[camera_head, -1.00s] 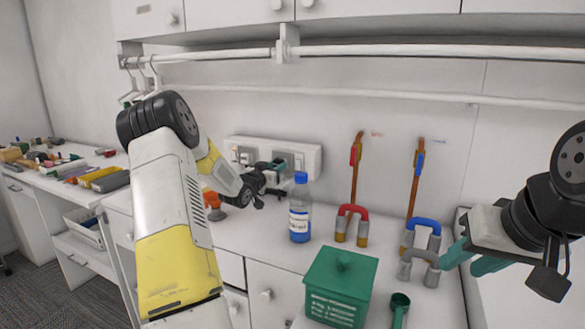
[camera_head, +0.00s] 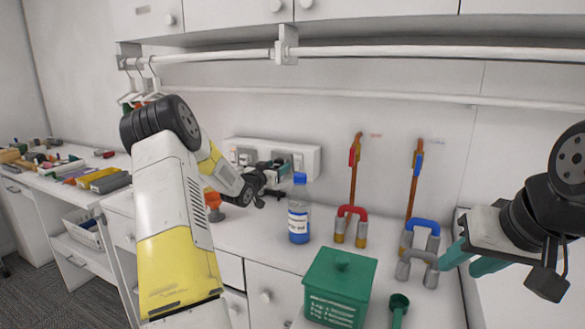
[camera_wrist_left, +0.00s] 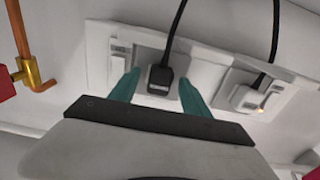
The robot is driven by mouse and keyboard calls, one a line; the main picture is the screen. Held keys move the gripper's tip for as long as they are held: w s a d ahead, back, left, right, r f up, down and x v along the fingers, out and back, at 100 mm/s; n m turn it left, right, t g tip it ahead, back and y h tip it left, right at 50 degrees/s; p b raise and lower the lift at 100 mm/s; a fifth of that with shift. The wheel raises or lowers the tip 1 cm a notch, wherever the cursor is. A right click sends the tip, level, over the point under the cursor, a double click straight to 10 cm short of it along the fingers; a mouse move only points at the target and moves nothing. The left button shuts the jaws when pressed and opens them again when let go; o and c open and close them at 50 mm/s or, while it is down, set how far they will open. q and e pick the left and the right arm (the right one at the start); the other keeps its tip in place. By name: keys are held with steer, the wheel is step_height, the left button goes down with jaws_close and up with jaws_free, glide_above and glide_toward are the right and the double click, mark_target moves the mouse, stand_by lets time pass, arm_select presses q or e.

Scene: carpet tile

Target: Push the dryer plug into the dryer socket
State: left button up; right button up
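The black plug (camera_wrist_left: 161,79) with its black cord sits against the left wall socket in the left wrist view, its face flat to the plate. I cannot tell how deep it is seated. The socket plate (camera_wrist_left: 126,50) is white. My left gripper (camera_head: 280,165) is at the wall socket panel (camera_head: 312,160). Its teal fingers (camera_wrist_left: 159,88) stand apart on both sides of the plug, with a visible gap to it. The gripper hides the plug in the head view. My right gripper (camera_head: 470,261) is open and empty at the right.
A blue-capped bottle (camera_head: 298,222) stands just below my left gripper. Pipes with red (camera_head: 352,210) and blue (camera_head: 424,222) bends stand to the right. A green lidded box (camera_head: 340,285) is in front.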

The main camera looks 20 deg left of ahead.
arm_select(q)
steer(key=s+a, duration=0.1)
steer(key=s, duration=0.6)
steer(key=shift+s, duration=0.4)
